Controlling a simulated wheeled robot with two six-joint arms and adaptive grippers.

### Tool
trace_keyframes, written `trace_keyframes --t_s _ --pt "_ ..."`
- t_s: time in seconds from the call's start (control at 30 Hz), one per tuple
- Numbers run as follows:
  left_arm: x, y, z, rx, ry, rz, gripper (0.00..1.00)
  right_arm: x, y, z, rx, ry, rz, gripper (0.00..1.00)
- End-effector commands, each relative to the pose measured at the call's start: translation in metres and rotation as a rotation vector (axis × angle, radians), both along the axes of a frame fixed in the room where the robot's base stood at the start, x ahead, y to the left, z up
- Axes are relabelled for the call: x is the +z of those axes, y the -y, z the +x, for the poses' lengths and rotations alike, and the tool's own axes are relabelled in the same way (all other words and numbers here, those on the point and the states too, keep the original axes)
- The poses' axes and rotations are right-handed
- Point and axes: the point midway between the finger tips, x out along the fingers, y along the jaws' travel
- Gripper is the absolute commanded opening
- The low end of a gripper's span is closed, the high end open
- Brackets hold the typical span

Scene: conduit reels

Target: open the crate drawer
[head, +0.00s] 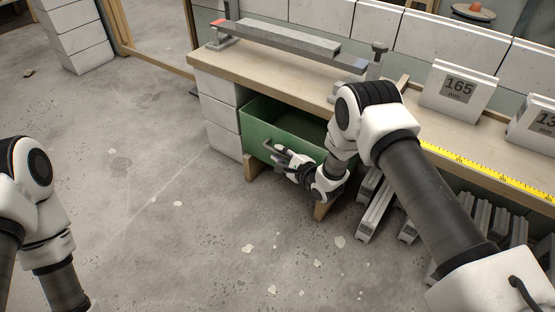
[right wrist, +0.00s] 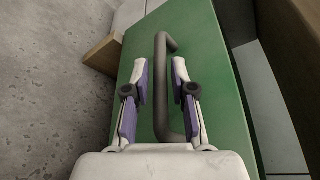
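The green crate drawer (head: 263,150) sits under the wooden workbench in the head view. Its inside shows above its front, so it stands out from under the bench top; my right arm covers its right part. Its grey bar handle (right wrist: 162,85) runs along the green front in the right wrist view. My right gripper (head: 279,152) is at the drawer front. In the right wrist view its two fingers (right wrist: 160,88) are apart, one on each side of the handle, with gaps visible. My left arm shows at the lower left of the head view, but its gripper is out of frame.
The workbench (head: 225,69) carries a metal rail fixture (head: 285,40), a "165 mm" block (head: 457,90) and a yellow tape (head: 490,176). Grey channel pieces (head: 375,212) stand under the bench right of the drawer. The concrete floor (head: 150,190) before the drawer is clear apart from small chips.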

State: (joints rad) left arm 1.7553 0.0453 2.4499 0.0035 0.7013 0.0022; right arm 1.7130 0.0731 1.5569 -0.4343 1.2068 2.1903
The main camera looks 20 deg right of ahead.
Motion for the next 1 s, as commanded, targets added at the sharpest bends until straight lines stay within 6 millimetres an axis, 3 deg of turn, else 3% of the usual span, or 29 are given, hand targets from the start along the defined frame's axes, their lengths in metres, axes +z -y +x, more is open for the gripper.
trace_keyframes --t_s 0.13,0.33,0.37,0.4,0.43,0.77,1.0 --pt "-0.009 0.000 0.001 0.002 0.002 0.000 0.40 -0.004 -0.004 0.013 -0.002 0.001 0.001 0.25" --pt "-0.008 0.000 0.001 0.002 0.002 0.000 0.40 -0.002 -0.004 0.014 -0.002 0.000 0.001 0.25" --pt "-0.008 0.000 0.001 0.002 0.002 0.000 0.40 -0.002 -0.004 0.014 -0.002 0.000 0.001 0.21" --pt "-0.008 0.000 0.001 0.002 0.002 0.000 0.40 -0.002 -0.004 0.014 -0.002 0.000 0.001 0.07" --pt "-0.008 0.000 0.001 0.002 0.002 0.000 0.40 -0.002 -0.004 0.013 -0.002 0.000 0.001 0.00" --pt "-0.004 0.000 0.001 0.002 0.001 0.000 0.40 -0.001 -0.008 0.011 0.000 -0.001 0.001 0.00" --pt "0.016 0.000 0.000 -0.002 -0.001 0.000 0.40 0.001 -0.029 -0.006 0.003 -0.004 0.000 0.00"
